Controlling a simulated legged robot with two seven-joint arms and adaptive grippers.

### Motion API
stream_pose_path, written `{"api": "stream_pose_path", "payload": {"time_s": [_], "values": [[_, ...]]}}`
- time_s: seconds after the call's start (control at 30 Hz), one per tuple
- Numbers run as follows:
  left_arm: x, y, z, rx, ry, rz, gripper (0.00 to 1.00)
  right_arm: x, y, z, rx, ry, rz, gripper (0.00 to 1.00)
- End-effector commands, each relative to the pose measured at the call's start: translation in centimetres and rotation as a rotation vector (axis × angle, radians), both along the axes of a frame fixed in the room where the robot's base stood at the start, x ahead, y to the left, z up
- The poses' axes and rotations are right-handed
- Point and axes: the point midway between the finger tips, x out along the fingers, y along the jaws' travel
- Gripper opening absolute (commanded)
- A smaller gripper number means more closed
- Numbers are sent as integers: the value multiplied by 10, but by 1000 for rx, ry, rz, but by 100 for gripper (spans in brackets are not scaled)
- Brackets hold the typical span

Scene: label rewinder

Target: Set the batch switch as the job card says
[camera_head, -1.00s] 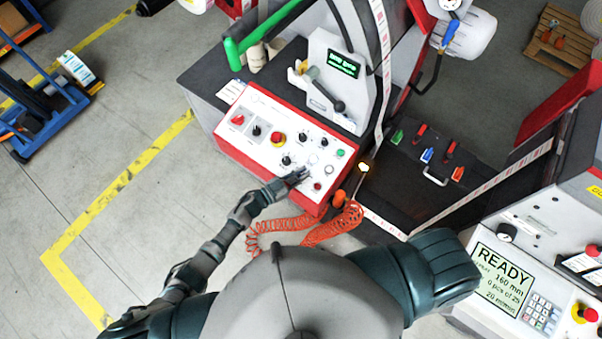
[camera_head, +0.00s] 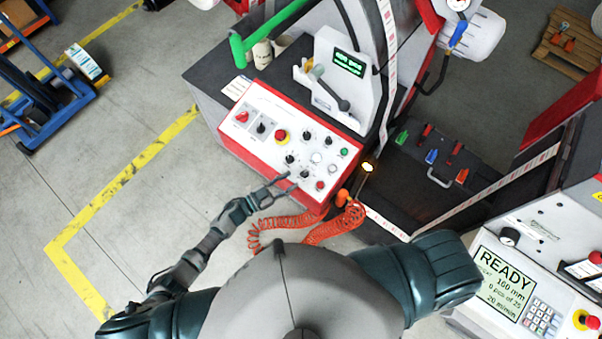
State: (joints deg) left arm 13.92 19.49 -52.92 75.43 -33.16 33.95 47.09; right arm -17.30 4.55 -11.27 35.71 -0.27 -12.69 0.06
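The white control panel (camera_head: 270,104) with a red border carries several black knobs, among them one at the lower middle (camera_head: 290,159) and one further right (camera_head: 307,136). Their labels are too small to read, so I cannot tell which is the batch switch. A white printed sheet (camera_head: 236,88) lies at the panel's upper left; its text is unreadable and I cannot tell whether it is the job card. My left gripper (camera_head: 291,182) is at the panel's near edge, below the knobs, with its thin fingers apart and nothing between them. My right gripper is out of view.
A red mushroom button (camera_head: 281,136), a red square switch (camera_head: 241,117) and a green button (camera_head: 344,152) share the panel. An orange coiled hose (camera_head: 300,228) hangs below it. A display (camera_head: 503,282) at right reads READY, 160 mm, 0 pcs of 25.

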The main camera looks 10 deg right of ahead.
Motion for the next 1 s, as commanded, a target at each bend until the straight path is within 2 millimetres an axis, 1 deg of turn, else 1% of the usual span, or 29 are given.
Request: {"api": "stream_pose_path", "payload": {"time_s": [0.03,0.1,0.2,0.3,0.4,0.9,0.97,1.0], "values": [[-3,11,-1,3,1,1,39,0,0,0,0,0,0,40],[-8,23,-1,3,0,0,39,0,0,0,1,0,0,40],[-12,36,-1,2,1,0,39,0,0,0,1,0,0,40],[-14,43,-1,2,1,0,39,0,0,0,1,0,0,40],[-15,46,0,1,0,-1,39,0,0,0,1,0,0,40],[-15,46,0,1,0,0,39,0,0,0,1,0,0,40],[-14,47,-3,3,3,8,39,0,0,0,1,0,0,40],[-11,49,-7,8,9,27,39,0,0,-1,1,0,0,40]]}}
